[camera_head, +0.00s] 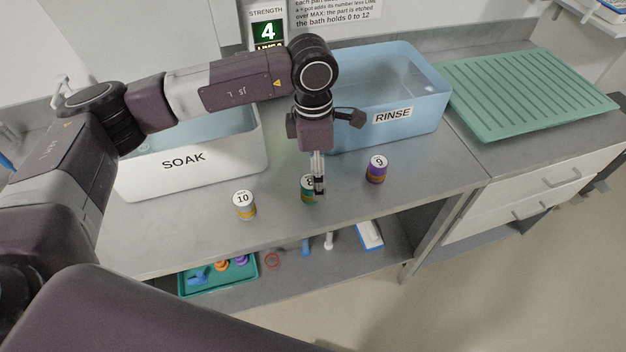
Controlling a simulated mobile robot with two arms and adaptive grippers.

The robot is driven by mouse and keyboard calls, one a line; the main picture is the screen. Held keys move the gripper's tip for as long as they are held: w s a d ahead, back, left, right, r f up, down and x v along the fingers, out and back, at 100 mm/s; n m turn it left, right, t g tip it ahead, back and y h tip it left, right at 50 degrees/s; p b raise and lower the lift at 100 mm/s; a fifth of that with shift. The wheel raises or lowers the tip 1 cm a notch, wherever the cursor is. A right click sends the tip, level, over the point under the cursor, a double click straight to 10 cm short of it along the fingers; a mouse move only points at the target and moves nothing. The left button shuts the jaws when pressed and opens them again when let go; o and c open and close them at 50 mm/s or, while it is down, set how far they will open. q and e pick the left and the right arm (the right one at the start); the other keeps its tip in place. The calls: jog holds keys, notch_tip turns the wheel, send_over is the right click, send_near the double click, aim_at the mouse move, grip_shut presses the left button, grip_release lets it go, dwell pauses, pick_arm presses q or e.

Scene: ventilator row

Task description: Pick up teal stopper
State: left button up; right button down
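My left gripper (319,188) reaches down over the front of the steel counter, with its fingers pointing at the counter. No teal stopper can be made out for certain. On the lower shelf, a small blue piece (305,246) and a white piece (329,240) stand to the right of a teal tray (187,291) holding blue, orange and purple pieces. My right gripper is out of view.
A yellow-banded pot marked 10 (245,205) stands left and a purple pot marked 9 (376,169) right. Behind are the white SOAK basin (225,165) and blue RINSE basin (425,115). A red ring (272,261) lies on the shelf. A green ribbed mat (530,90) lies right.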

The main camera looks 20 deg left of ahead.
aim_at(311, 181)
pick_arm(q)
jog(key=shift+w+a+r+y, duration=0.1)
jog(key=shift+w+a+y, duration=0.1)
jog(key=shift+a, duration=0.25)
jog(key=shift+w+a+r+y, duration=0.1)
jog(key=shift+w+a+y, duration=0.1)
jog(key=shift+a, duration=0.25)
jog(key=shift+a+f, duration=0.2)
jog(key=shift+s+f+p, duration=0.15)
jog(key=shift+f+p, duration=0.4)
jog(key=shift+f, duration=0.35)
jog(key=f, duration=0.1)
jog(key=f+p, duration=0.1)
jog(key=f, duration=0.1)
jog(key=f+p, duration=0.1)
jog(key=shift+w+f, duration=0.15)
jog(key=shift+w, duration=0.15)
jog(key=shift+f+p, duration=0.3)
jog(key=shift+f, duration=0.25)
jog(key=c, duration=1.3)
jog(key=shift+c, duration=0.2)
